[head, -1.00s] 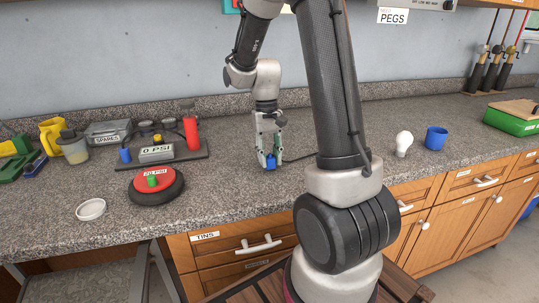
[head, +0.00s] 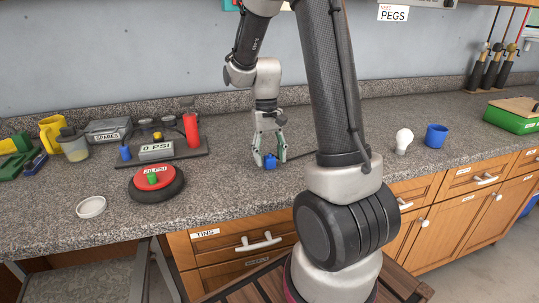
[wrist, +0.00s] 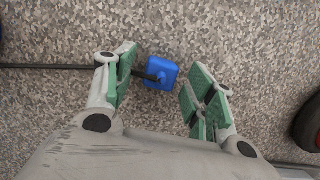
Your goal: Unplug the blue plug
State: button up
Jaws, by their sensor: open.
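The blue plug (head: 270,161) lies on the grey speckled counter, with a dark cable running from it to the right in the head view. In the wrist view the blue plug (wrist: 161,72) lies between and a little beyond the fingertips, its black cable (wrist: 60,67) leading off left past one finger. My gripper (head: 269,157) is open around the plug, its green-padded fingers apart on either side. The open fingers also show in the wrist view (wrist: 158,75). No socket shows at the plug.
To the left stand a board with the 0 PSI box (head: 156,150), a red cylinder (head: 191,130), a red-topped black wheel (head: 155,183) and a white dish (head: 91,207). To the right are a white bulb (head: 403,141) and a blue mug (head: 436,136). Counter near the plug is clear.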

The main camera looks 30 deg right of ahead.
jog(key=v, duration=1.2)
jog(key=shift+c, duration=0.5)
grip_shut()
dwell(0.7)
